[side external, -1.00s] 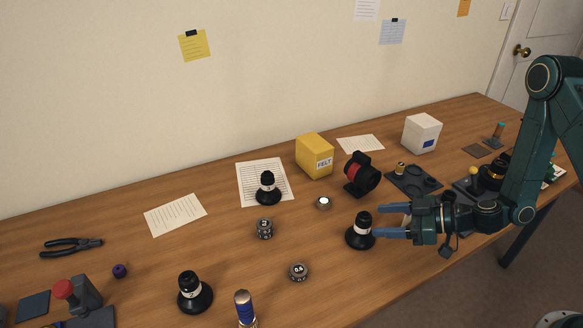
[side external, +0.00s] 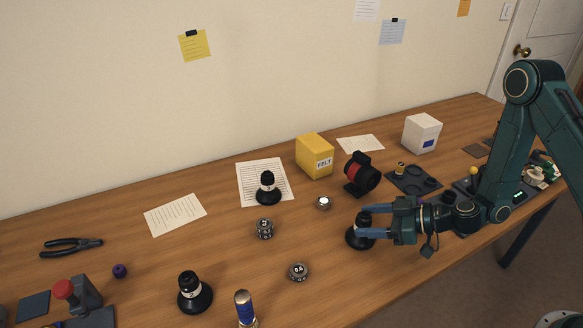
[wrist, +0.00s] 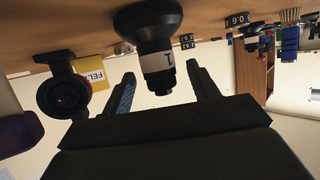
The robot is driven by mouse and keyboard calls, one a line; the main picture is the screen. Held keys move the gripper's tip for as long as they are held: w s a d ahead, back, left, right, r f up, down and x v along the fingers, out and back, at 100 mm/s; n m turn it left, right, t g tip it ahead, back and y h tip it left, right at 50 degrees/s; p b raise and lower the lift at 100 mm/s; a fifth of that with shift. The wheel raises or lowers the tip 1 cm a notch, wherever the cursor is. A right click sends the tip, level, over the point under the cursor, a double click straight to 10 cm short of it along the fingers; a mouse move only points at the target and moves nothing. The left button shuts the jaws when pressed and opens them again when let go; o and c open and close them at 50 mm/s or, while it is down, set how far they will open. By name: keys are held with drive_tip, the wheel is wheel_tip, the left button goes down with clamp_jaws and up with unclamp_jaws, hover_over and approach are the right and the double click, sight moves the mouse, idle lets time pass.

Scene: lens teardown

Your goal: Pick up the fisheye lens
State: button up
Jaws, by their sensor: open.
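A black, bell-shaped lens (side external: 353,240) with a wide base and a white-banded neck stands upright on the table. In the wrist view the lens (wrist: 150,28) appears upside down, with a dark mark on its white band. My gripper (side external: 362,225) is open, reaching in from the right with its blue fingers on either side of the neck. The wrist view also shows my gripper (wrist: 160,74) with a finger on each side and gaps to the neck. Two similar black pieces stand at the back (side external: 267,190) and front left (side external: 194,294). I cannot tell which is the fisheye by name.
A black and red cylinder on a stand (side external: 361,174) is behind my gripper, beside the yellow FELT box (side external: 314,157). Small numbered rings (side external: 298,271) (side external: 264,229) lie to the left. A dark tray (side external: 415,180) is at the back right. Table around the lens is clear.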

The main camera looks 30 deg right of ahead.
drive_tip(key=shift+x, duration=1.8)
drive_tip(key=shift+c, duration=0.4)
drive_tip(key=c, duration=1.1)
